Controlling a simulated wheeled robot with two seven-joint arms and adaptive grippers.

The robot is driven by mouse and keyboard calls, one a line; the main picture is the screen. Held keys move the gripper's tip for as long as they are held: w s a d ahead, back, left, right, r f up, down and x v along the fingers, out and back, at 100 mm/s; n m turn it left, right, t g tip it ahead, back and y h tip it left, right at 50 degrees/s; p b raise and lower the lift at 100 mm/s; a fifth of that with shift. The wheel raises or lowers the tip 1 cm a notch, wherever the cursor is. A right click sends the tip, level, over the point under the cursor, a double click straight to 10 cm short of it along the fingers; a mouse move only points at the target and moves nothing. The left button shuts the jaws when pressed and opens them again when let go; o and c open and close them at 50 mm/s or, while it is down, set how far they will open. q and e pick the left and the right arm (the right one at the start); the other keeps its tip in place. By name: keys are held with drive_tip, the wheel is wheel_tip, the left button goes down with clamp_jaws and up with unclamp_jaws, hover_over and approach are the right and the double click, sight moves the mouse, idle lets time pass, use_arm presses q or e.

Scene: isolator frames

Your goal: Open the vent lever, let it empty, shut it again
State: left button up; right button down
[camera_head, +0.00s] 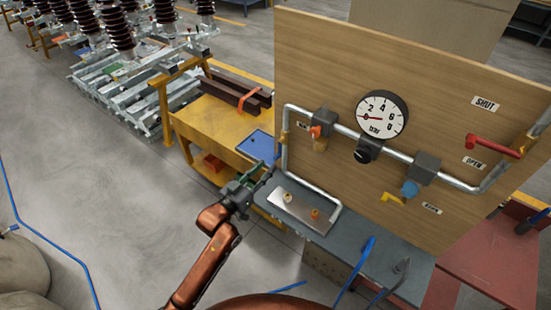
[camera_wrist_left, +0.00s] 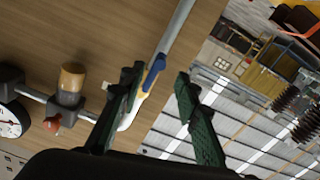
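A small yellow lever (camera_head: 392,198) sits below the pipe, near a label too small to read. I cannot tell which is the vent lever. The dial gauge (camera_head: 381,116) has its red needle pointing left, near the low end. My left gripper (camera_head: 262,171) is left of the panel, away from both levers. In the left wrist view its fingers (camera_wrist_left: 158,84) are apart, nothing gripped. My right gripper is not in view.
A silver pipe (camera_head: 298,185) with fittings runs along the panel. A grey bench (camera_head: 345,243) below carries a metal plate (camera_head: 303,207). A yellow workbench (camera_head: 215,120) with a blue tray (camera_head: 258,146) stands left. Open floor (camera_head: 90,190) lies further left.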

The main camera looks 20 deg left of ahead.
sight(274, 160)
use_arm(q)
drive_tip(key=x, duration=0.6)
drive_tip(key=shift+w+d+f, duration=0.1)
drive_tip(key=shift+w+d, duration=0.05)
drive_tip(key=shift+w, duration=0.15)
drive_tip(key=shift+c, duration=0.4)
clamp_jaws()
